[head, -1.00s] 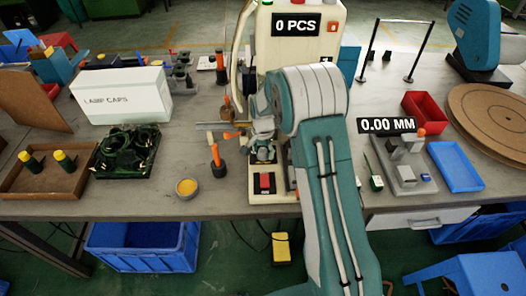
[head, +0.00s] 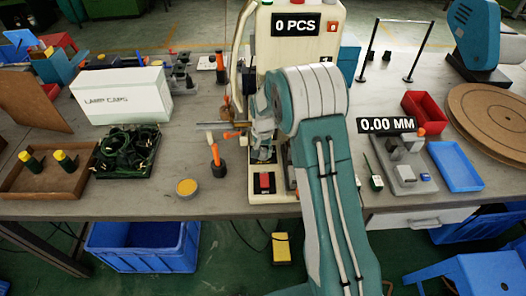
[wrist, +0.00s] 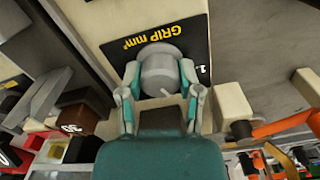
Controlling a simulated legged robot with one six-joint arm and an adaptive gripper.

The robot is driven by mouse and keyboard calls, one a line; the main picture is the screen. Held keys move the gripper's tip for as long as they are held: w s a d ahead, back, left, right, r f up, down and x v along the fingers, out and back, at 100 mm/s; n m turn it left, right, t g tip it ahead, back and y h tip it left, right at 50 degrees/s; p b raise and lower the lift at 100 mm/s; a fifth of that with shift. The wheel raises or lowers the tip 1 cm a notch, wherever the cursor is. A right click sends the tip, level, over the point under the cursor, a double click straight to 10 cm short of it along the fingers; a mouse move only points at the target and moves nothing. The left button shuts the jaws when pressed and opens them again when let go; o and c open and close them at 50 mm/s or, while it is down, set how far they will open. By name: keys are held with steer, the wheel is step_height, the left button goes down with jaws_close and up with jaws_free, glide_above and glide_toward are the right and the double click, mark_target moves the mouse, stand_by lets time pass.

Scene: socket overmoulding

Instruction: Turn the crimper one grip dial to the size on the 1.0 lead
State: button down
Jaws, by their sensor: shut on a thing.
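The grip dial (wrist: 160,72) is a round grey knob on a black plate marked "GRIP mm²" (wrist: 172,35) in the wrist view. My gripper (wrist: 161,85) has one teal-and-grey finger on each side of the dial and is shut on it. A small light pointer shows at the dial's lower edge. One number starting with "1" is partly visible right of the dial; other marks are hidden. In the head view, my gripper (head: 262,148) is at the front of the cream crimper (head: 292,50), and my arm hides part of it. I cannot identify the 1.0 lead.
A black tray of dark green coiled items (head: 125,152) and a wooden tray (head: 45,185) lie left. A red switch (head: 264,182) sits below my gripper. A gauge (head: 402,160) stands right.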

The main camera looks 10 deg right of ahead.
mark_target(262, 150)
steer(key=n, duration=0.4)
steer(key=shift+f, duration=0.1)
steer(key=shift+n, duration=1.8)
steer(key=shift+c, duration=1.4)
jaws_free()
step_height(262, 150, up, 12)
